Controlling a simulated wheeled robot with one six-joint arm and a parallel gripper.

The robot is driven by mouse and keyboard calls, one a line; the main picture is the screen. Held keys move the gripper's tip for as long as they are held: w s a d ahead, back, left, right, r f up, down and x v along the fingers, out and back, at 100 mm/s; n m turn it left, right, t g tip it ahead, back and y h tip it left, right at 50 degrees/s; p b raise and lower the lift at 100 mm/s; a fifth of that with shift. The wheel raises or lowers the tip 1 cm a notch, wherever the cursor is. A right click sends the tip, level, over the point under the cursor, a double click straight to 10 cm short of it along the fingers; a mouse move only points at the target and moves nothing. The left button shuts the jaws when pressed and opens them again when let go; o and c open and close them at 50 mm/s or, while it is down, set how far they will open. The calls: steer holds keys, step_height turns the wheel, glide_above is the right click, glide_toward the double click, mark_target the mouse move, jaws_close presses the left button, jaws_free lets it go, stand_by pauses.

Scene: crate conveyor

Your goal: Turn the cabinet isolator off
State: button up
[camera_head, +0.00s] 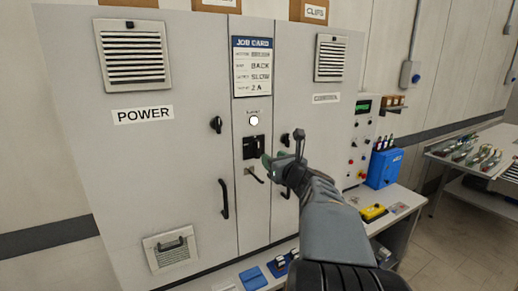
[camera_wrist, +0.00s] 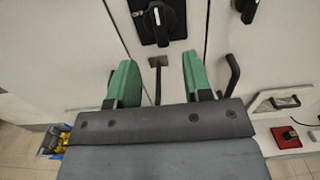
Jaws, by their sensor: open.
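The cabinet isolator (camera_head: 250,147) is a black rotary knob on a black square plate, in the narrow middle panel of the grey cabinet. In the wrist view its knob (camera_wrist: 161,20) carries a pale mark and appears upright at the top. A small T-shaped lever (camera_head: 255,175) sticks out below it; it also shows in the wrist view (camera_wrist: 158,62). My gripper (camera_head: 270,162) has green fingers, which stand wide apart and empty in the wrist view (camera_wrist: 159,75). The fingers appear either side of the lever, below the knob; I cannot tell whether they touch anything.
A round white lamp (camera_head: 253,120) and a job card (camera_head: 252,67) are above the isolator. Black door knobs (camera_head: 216,124) and door handles (camera_head: 224,199) flank the panel. Low shelves hold small items.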

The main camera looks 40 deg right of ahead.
mark_target(258, 149)
steer(key=w, duration=0.3)
steer(key=w+p, duration=0.1)
steer(key=w, duration=0.2)
steer(key=w+d, duration=0.1)
steer(key=w, duration=0.2)
steer(key=shift+w+p, duration=0.15)
steer(key=shift+p, duration=0.25)
jaws_close()
